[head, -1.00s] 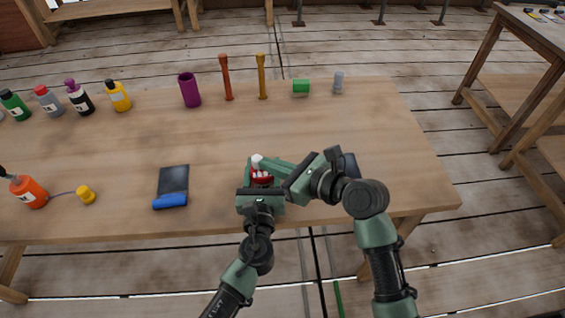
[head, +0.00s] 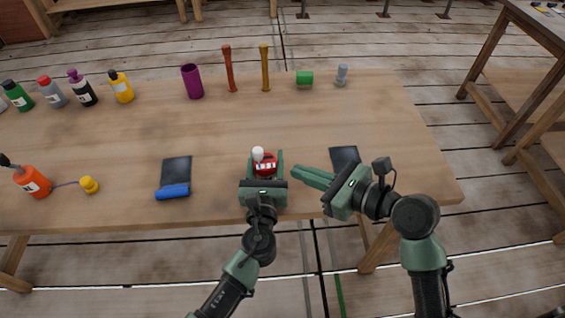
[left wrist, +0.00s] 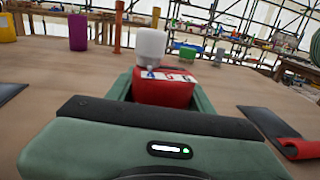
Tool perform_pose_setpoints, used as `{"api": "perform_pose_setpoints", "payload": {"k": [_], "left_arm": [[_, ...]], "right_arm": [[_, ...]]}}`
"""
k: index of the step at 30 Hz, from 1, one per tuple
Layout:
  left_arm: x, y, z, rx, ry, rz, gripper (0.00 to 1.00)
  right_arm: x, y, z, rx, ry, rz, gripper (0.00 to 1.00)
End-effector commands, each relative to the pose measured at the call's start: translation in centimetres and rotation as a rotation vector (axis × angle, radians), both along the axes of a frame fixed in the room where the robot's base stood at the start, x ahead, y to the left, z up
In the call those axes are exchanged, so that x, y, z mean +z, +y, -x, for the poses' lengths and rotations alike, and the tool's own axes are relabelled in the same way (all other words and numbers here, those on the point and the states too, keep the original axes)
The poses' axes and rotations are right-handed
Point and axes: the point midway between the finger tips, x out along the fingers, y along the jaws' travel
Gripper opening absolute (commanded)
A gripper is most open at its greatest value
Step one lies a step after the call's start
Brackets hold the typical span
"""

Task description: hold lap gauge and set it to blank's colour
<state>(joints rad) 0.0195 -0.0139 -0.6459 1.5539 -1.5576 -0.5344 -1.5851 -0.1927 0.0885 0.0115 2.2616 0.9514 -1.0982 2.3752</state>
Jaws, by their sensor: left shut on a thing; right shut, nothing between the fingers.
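The lap gauge (head: 265,167) is a red block with a white knob (head: 257,153) on top. In the left wrist view the gauge (left wrist: 163,90) shows a white strip with blue and red marks below the white knob (left wrist: 151,43); which setting it stands at is too small to tell. My left gripper (head: 265,162) is shut on the gauge near the table's front edge. My right gripper (head: 294,169) is shut and empty, just right of the gauge and apart from it. I cannot tell which object is the blank.
A dark pad with a blue roll (head: 172,192) lies left; another dark pad (head: 344,156) lies behind my right gripper. A purple cup (head: 192,82), red post (head: 229,70), orange post (head: 265,70), green cylinder (head: 304,79) and grey piece (head: 342,76) stand at the back. The table's middle is clear.

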Motion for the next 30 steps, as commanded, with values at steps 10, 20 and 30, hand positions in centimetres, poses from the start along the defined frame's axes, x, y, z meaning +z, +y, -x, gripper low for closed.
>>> {"api": "perform_pose_setpoints", "payload": {"k": [10,20,30], "left_arm": [[0.0,0.1,0.0,0.002,0.0,0.0,0.05],[0.0,0.1,0.0,0.002,-0.001,0.0,0.65],[0.0,0.1,0.0,0.002,0.0,0.0,0.77]], "right_arm": [[1.2,-3.0,2.7,0.0,0.001,0.0,0.0],[1.3,-3.1,2.8,0.0,0.001,-0.001,0.0],[1.3,-3.1,2.8,0.0,0.001,-0.001,0.0]]}}
